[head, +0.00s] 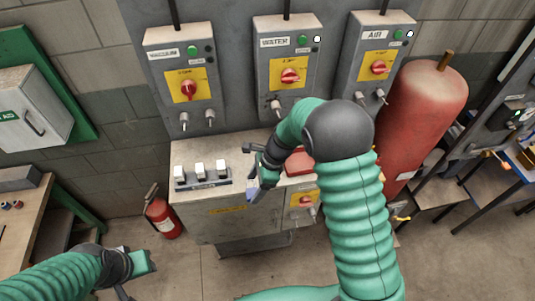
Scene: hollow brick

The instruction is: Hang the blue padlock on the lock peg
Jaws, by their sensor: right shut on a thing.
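My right gripper (256,178) is above the front of the grey cabinet, left of my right arm's dark elbow. It is shut on a small bluish thing that looks like the blue padlock (253,195), which hangs below the fingers. Its shackle is too small to make out. Short metal pegs stick out below the VACUUM box (187,80), the WATER box (290,60) and the AIR box (378,50). One such peg (276,107) is under the WATER box. I cannot tell which is the lock peg. My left gripper (138,275) is low at the left, its fingers unclear.
The cabinet top (205,150) carries a row of white switches (200,170). A red tank (422,105) stands at the right. A fire extinguisher (162,215) stands on the floor left of the cabinet. A workbench (30,205) is at the far left.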

